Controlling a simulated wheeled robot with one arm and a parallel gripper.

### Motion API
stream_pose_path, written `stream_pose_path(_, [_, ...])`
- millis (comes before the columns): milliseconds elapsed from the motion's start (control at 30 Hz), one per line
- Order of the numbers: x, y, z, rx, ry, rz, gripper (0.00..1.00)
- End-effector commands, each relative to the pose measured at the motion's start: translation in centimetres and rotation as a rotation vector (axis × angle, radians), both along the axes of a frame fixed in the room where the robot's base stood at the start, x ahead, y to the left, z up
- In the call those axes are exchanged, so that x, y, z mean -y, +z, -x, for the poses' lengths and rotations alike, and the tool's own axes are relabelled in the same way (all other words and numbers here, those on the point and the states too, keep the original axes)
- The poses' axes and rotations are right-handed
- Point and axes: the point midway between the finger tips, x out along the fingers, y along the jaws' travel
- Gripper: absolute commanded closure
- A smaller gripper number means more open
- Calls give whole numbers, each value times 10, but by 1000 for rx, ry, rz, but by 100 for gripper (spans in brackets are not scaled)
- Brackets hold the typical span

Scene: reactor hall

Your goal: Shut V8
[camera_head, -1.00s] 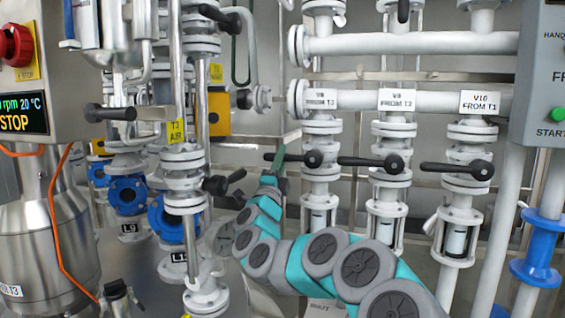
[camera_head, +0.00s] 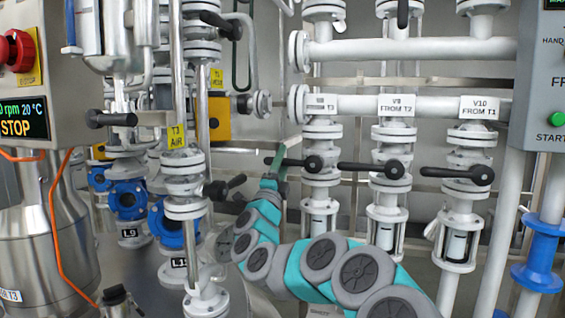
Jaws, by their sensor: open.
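Valve V8 (camera_head: 313,164) is the leftmost of three valves in a row, under a "FROM T3" label (camera_head: 322,103) whose top line is hard to read. Its black lever (camera_head: 297,162) lies level and points left, across the upright pipe. My gripper (camera_head: 279,158) is at the lever's outer left end, with a green finger showing right beside it. The finger overlaps the lever in the picture; I cannot tell whether they touch. The jaws are open, and the second finger cannot be made out.
Valves V9 (camera_head: 394,169) and V10 (camera_head: 481,174) stand to the right, with levers also pointing left. V9's lever tip is close to V8's body. The T3 AIR pipe (camera_head: 184,205) and its black handle (camera_head: 226,186) stand left of my arm. A control box (camera_head: 545,80) is far right.

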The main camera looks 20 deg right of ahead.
Motion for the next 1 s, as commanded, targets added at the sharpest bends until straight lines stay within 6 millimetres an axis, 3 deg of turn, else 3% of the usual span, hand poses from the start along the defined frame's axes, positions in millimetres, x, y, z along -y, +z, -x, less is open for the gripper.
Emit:
stream_pose_path(267, [-5, -7, 6, -3, 2, -1, 42])
stream_pose_path(700, [-31, -37, 44, -1, 2, 0, 42])
stream_pose_path(1000, [-37, -44, 53, 0, 1, 0, 42])
